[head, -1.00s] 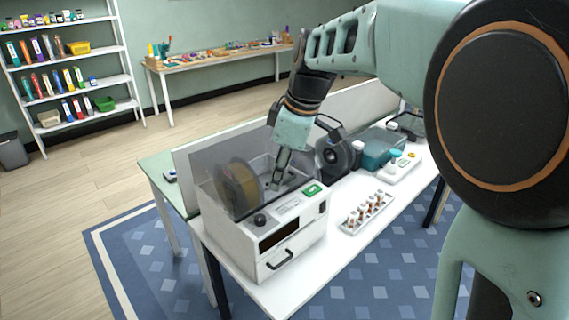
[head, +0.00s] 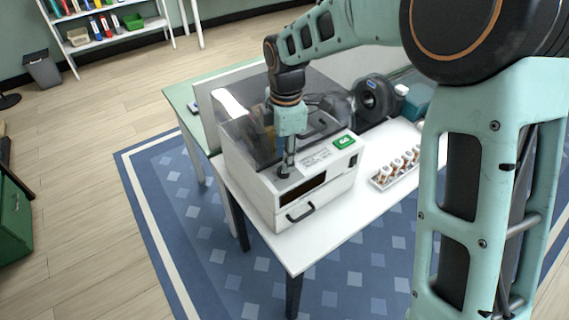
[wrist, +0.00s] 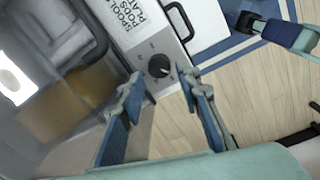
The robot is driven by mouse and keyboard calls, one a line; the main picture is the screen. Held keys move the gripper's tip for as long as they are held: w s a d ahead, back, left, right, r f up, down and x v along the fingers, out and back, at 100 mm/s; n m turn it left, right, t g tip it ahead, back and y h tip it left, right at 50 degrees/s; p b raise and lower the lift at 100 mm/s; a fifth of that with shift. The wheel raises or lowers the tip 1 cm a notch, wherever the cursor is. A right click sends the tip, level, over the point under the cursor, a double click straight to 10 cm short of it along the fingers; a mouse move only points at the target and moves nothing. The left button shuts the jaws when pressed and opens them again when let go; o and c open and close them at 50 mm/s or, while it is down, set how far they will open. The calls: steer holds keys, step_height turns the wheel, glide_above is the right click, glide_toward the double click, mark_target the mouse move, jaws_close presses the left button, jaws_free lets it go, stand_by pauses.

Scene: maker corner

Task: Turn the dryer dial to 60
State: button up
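The filament dryer (head: 315,200) is a white box with a clear smoky lid, standing on the white table. Its black round dial (wrist: 160,66) sits on the top panel in the wrist view, with small printed marks around it, too small to read surely. A light pointer mark shows on the dial's lower right. My gripper (wrist: 160,84) is open, its two blue-grey fingers spread to either side just short of the dial, with nothing between them. In the head view my gripper (head: 286,168) points down at the dial (head: 283,174), which the fingertips partly hide.
The clear lid (head: 245,125) rises close behind my gripper, with an orange-brown spool inside. A rack of small parts (head: 398,167) and a black spool (head: 374,97) stand to the right. The table front is clear.

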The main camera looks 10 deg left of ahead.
steer(key=shift+w+a+f, duration=0.1)
steer(key=shift+w+f, duration=0.05)
steer(key=shift+f, duration=1.9)
steer(key=shift+c, duration=0.4)
jaws_close()
